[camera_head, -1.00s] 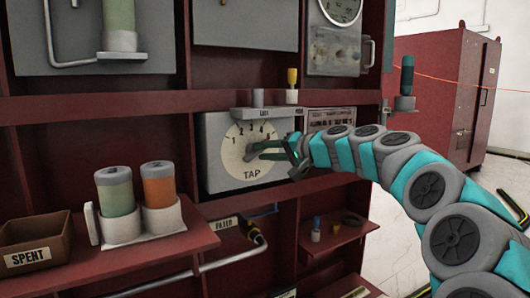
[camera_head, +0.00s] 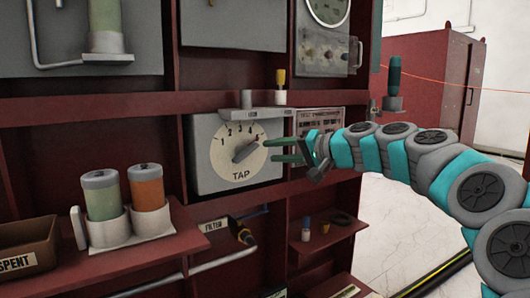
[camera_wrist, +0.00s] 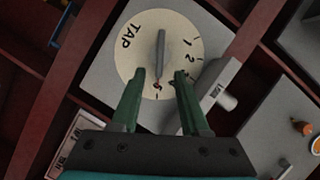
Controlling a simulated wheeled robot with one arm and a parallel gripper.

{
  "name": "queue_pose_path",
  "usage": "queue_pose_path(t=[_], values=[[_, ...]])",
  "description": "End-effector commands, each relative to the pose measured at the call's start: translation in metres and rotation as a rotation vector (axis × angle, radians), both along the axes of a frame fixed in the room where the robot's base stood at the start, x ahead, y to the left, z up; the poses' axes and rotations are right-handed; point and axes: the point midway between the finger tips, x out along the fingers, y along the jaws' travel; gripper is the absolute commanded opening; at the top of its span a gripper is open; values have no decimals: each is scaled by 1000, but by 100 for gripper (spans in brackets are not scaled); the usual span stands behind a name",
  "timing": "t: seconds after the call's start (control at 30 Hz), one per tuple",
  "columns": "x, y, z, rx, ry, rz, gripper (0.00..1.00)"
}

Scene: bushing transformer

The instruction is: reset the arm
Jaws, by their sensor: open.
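My gripper (camera_head: 270,150) is open and empty, in front of the right side of the tap dial (camera_head: 226,158). The dial is a cream disc marked TAP with numbers around its edge, on a grey box (camera_head: 203,180). In the wrist view my gripper (camera_wrist: 159,73) has its two green fingers apart, with the grey dial pointer (camera_wrist: 161,50) seen between and beyond them. The pointer's red-tipped end lies towards the 5. The fingers appear clear of the pointer. My teal and grey arm reaches in from the right.
A green canister (camera_head: 102,196) and an orange canister (camera_head: 147,188) stand in holders on the lower left shelf, beside the SPENT bin (camera_head: 25,246). A small ledge (camera_head: 255,114) juts out above the dial. A red cabinet (camera_head: 440,85) stands behind, with open floor at right.

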Motion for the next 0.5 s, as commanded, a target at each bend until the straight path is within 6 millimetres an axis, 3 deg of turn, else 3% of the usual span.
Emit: queue_pose_path(t=[0.37, 0.5], values=[[-6, 0, -1, -8, 5, 7, 45], [-39, 21, -11, -88, 37, 63, 45]])
